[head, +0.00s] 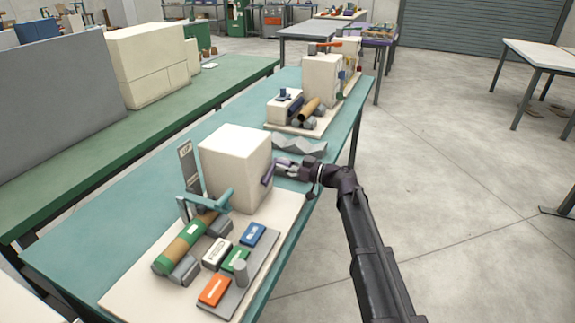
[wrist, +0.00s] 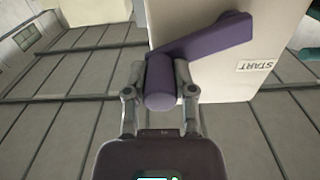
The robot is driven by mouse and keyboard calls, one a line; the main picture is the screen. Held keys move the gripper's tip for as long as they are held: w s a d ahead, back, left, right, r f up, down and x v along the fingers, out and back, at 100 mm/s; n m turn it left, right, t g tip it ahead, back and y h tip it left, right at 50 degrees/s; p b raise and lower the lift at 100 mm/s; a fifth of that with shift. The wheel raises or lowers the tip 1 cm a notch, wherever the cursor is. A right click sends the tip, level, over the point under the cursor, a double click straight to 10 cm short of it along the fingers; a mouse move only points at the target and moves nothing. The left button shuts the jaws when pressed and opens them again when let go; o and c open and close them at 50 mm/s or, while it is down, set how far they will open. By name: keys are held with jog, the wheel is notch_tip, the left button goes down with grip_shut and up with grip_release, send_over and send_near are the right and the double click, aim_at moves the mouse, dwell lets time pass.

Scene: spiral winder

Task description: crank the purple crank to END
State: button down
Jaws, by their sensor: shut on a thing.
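The purple crank (head: 268,174) is on the right side of a cream box (head: 233,160) on the near part of the teal bench. In the wrist view the purple crank's arm (wrist: 215,38) runs from the upper right down to a round handle (wrist: 160,88). My gripper (wrist: 160,70) has one finger on each side of the handle and is shut on it. In the head view my gripper (head: 280,172) reaches in from the right. A START label (wrist: 256,65) shows on the box, right of the crank. I see no END label.
Orange (head: 214,291), green (head: 235,260), white (head: 216,252) and blue (head: 253,234) blocks lie on the board before the box. A green and brown roller (head: 185,242) is at its left. A similar machine (head: 320,80) stands farther along the bench. Open floor lies to the right.

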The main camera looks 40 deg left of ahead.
jog(key=shift+c, duration=2.2)
grip_release()
jog(key=v, duration=1.2)
